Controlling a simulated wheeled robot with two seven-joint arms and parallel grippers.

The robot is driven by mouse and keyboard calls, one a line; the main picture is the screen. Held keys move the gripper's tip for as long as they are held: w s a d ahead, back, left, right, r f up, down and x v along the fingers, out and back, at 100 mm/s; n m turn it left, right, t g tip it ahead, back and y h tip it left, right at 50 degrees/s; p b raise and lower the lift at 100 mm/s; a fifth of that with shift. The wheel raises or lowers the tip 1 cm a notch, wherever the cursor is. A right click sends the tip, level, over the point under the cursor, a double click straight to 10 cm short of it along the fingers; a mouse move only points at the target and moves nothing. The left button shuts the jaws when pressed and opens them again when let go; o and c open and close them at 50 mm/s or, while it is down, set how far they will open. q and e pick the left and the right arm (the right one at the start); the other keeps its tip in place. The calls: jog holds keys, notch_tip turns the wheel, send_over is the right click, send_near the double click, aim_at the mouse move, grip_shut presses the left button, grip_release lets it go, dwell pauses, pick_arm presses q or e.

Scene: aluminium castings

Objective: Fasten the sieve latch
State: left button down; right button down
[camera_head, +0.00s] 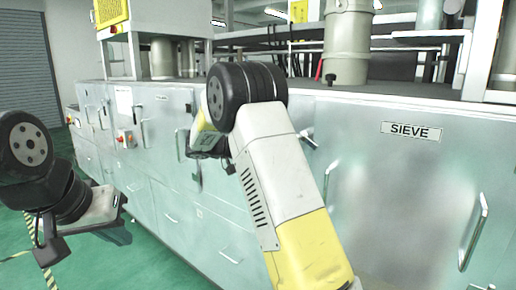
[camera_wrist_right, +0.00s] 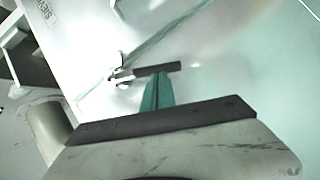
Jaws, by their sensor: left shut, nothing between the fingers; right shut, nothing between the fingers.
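The sieve panel (camera_head: 420,190) is a large pale grey metal front with a black-on-white SIEVE label (camera_head: 411,131). A small metal latch (camera_head: 307,138) shows beside my right forearm in the head view. In the right wrist view a small bright latch (camera_wrist_right: 122,74) lies at a seam, just left of the fingertips. My right gripper (camera_wrist_right: 157,68) is shut and empty close to it; I cannot tell whether they touch. My right arm hides much of this gripper in the head view. My left gripper (camera_head: 120,232) is shut and empty at lower left, away from the panel.
A grey cabinet row with bar handles (camera_head: 473,230) runs along the machine. A pale bucket (camera_head: 347,45) stands on top; it also shows in the right wrist view (camera_wrist_right: 48,128). Red buttons (camera_head: 126,139) sit on the front at left. Green floor (camera_head: 155,250) is clear at lower left.

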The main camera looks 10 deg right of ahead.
jog(key=shift+s+d+f+n+g+h, duration=0.1)
jog(key=shift+s+d+f+n+h, duration=0.3)
jog(key=shift+n+h, duration=0.2)
jog(key=shift+s+d+f+n+g+h, duration=0.1)
jog(key=shift+s+d+f+n+h, duration=0.3)
jog(key=shift+n, duration=0.35)
jog(key=shift+s+d+f+n+g+h, duration=0.1)
jog(key=shift+s+d+f+n+h, duration=0.15)
jog(key=shift+s+f+n+h, duration=0.25)
jog(key=shift+r+n, duration=0.1)
jog(key=shift+n, duration=0.15)
jog(key=w+a, duration=0.1)
jog(key=a, duration=1.2)
jog(key=shift+w, duration=0.4)
